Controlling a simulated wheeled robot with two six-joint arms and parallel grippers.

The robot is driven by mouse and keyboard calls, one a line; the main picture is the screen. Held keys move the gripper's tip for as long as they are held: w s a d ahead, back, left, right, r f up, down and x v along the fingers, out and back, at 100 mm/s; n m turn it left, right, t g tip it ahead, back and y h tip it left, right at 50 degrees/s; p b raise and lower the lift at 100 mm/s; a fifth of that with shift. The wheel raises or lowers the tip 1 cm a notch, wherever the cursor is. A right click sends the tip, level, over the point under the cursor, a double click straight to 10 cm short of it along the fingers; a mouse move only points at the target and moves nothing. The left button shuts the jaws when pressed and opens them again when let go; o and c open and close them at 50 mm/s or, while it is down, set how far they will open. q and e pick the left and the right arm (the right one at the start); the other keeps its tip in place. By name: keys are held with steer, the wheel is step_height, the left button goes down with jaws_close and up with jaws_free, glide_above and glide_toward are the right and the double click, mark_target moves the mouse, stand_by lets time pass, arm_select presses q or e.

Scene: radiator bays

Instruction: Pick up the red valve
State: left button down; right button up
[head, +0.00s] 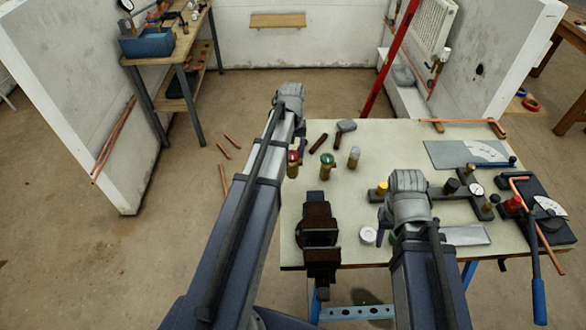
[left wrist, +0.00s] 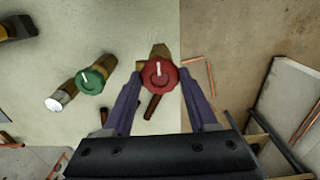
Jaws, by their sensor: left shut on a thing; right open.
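The red valve (head: 292,157), with a red knob on a brass body, is at the left edge of the pale workbench. It also shows in the left wrist view (left wrist: 159,74), between the fingertips of my left gripper (left wrist: 161,84). My left gripper (head: 300,146) is shut on it. Whether its base touches the bench I cannot tell. My right gripper (head: 387,221) is open over the bench's front part, its fingers partly hidden by its own wrist.
A green-knobbed valve (head: 327,165) and a chrome-topped valve (head: 354,157) stand close to the right. Copper-brown pieces (head: 317,140) lie behind. A dark vise (head: 319,240) stands at the front edge. A gauge fitting (head: 476,189) and a blue-handled tool (head: 537,270) crowd the right side.

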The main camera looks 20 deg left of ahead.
arm_select(q)
steer(key=shift+r+p, duration=1.55)
steer(key=shift+r, duration=0.25)
